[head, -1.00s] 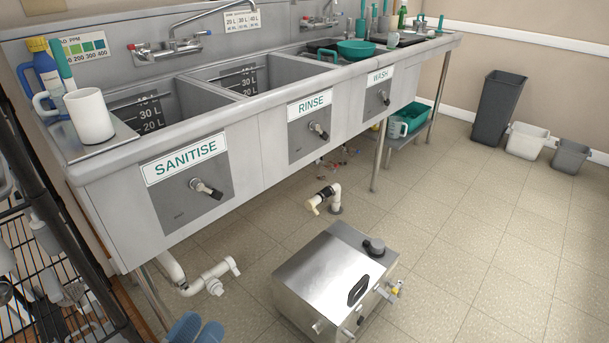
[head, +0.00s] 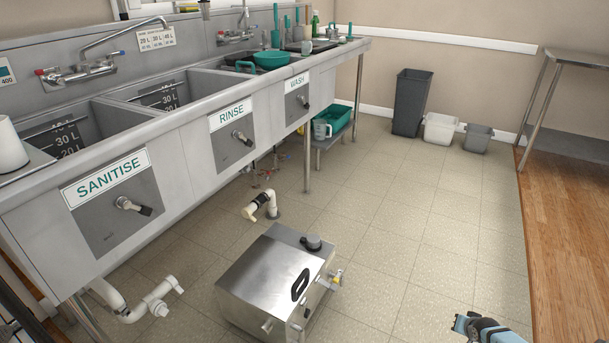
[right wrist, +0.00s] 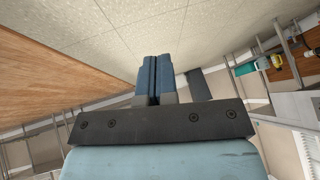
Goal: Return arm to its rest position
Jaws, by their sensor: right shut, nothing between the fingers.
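My right gripper (right wrist: 154,62) shows in the right wrist view, its two blue fingers pressed together with nothing between them. The fingers point out over tiled floor, clear of any object. In the head view a blue and dark part of my right arm (head: 485,328) shows at the bottom right edge, low over the floor. It is apart from the steel box and the sink. My left gripper is not in the head view.
A three-basin steel sink (head: 185,135) runs along the left. A steel box (head: 265,275) stands on the floor at bottom centre. Bins (head: 412,103) stand by the back wall, and a steel table (head: 580,60) is at the right.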

